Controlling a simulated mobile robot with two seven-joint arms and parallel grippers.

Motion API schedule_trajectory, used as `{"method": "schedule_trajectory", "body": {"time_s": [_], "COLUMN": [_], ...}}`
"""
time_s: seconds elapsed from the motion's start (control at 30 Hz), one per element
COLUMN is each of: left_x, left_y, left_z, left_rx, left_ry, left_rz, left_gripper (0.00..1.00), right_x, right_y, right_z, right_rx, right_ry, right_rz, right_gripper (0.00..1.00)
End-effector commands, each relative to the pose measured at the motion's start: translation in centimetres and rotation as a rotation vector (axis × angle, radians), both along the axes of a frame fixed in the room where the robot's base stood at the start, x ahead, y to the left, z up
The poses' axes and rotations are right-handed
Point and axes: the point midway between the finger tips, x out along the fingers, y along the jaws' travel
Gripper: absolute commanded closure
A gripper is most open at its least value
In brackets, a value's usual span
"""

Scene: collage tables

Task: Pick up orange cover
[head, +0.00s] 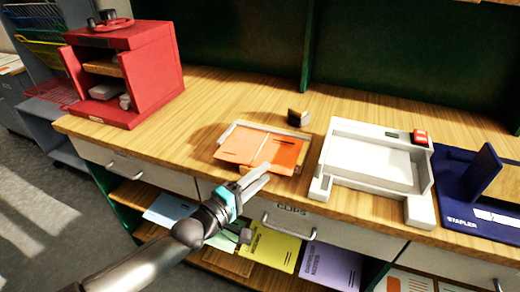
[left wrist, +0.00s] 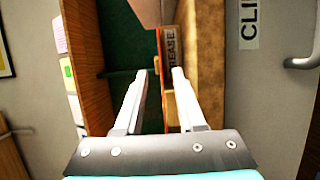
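An orange cover (head: 278,152) lies on the wooden counter, next to a paler orange piece (head: 240,143) on its left. A light-coloured holder edges them at the back and left. My left gripper (head: 264,173) is at the front edge of the counter, just in front of the orange cover. In the left wrist view its two fingers (left wrist: 160,75) are apart. A thin orange edge beside a strip of lettering shows between or beyond them. I cannot tell whether the fingers touch it. My right gripper is not in view.
A white tray-like machine (head: 372,163) stands right of the cover, with a blue stapler base (head: 458,205) beyond it. A red cabinet (head: 150,62) stands at the left. A small dark block (head: 298,118) sits behind the cover. The counter between cabinet and cover is clear.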

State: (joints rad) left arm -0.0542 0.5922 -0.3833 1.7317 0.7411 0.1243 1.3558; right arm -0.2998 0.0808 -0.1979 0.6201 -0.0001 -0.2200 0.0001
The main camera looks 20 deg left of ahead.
Motion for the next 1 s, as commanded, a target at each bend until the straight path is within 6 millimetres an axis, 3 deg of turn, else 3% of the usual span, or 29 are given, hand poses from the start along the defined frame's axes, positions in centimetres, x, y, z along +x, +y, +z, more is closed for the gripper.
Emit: {"method": "schedule_trajectory", "body": {"time_s": [0.3,0.6,0.93,1.0], "left_x": [3.4,3.7,3.7,3.7], "left_y": [-1.6,-1.8,-1.8,-1.8], "left_z": [-0.2,-0.2,-0.2,-0.2], "left_rx": [-0.001,0.0,0.001,0.001], "left_ry": [-0.003,-0.001,-0.001,-0.001], "left_rz": [0.0,0.0,0.0,0.0], "left_gripper": [0.61,0.61,0.97,1.0], "right_x": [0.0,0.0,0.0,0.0], "right_y": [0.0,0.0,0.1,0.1], "right_z": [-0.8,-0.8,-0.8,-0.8], "right_rx": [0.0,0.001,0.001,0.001], "right_ry": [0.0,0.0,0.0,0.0], "right_rz": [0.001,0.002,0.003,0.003], "right_gripper": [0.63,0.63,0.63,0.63]}}
